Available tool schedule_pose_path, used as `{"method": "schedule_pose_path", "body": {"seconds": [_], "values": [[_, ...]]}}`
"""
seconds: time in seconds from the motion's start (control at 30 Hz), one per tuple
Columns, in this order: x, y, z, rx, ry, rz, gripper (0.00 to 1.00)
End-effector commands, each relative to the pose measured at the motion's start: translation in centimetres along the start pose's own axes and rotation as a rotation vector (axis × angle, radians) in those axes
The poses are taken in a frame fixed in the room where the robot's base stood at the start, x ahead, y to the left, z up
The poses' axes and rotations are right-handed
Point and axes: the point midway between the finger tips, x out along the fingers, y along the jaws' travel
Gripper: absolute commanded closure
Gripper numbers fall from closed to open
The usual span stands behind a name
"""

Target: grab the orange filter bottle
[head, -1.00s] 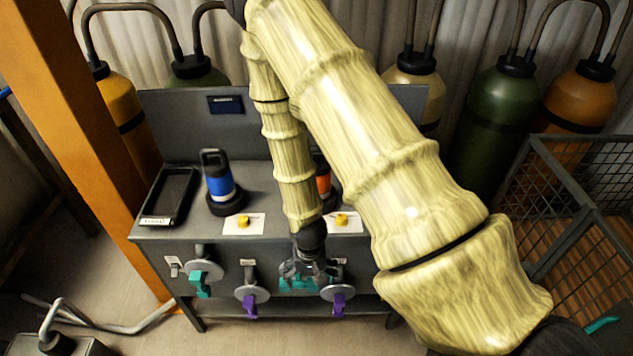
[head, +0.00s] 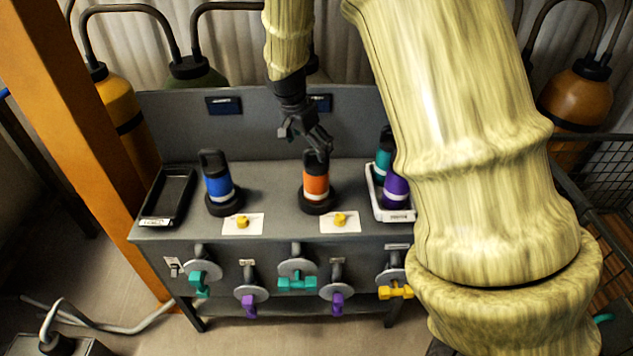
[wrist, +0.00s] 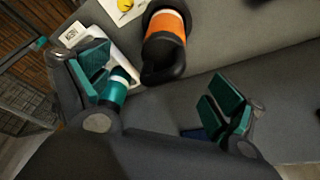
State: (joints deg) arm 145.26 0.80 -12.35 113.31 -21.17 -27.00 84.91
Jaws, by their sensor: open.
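The orange filter bottle (head: 316,184) stands upright in a round black base on the grey bench, its black handled cap on top. My gripper (head: 304,140) is above and just behind it in the head view, pointing down. In the wrist view the orange bottle (wrist: 165,38) shows beyond the fingertips, between and ahead of them. The two teal-padded fingers of my gripper (wrist: 160,88) are spread apart with nothing between the pads. I cannot tell whether a finger touches the cap.
A blue bottle (head: 217,183) stands left of the orange one, beside a black tray (head: 168,196). A white tray (head: 392,213) at the right holds teal and purple bottles. Yellow knobs on white cards lie in front. Coloured valves (head: 296,283) line the bench front.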

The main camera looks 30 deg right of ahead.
Motion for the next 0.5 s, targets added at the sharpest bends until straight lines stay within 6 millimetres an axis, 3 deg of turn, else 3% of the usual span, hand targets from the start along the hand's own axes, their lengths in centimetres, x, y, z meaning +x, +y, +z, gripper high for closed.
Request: {"method": "schedule_pose_path", "body": {"seconds": [0.3,0.5], "values": [[3.7,0.0,0.0,-0.003,-0.002,0.002,0.06],[4.8,0.0,0.0,-0.003,-0.001,0.000,0.06]]}}
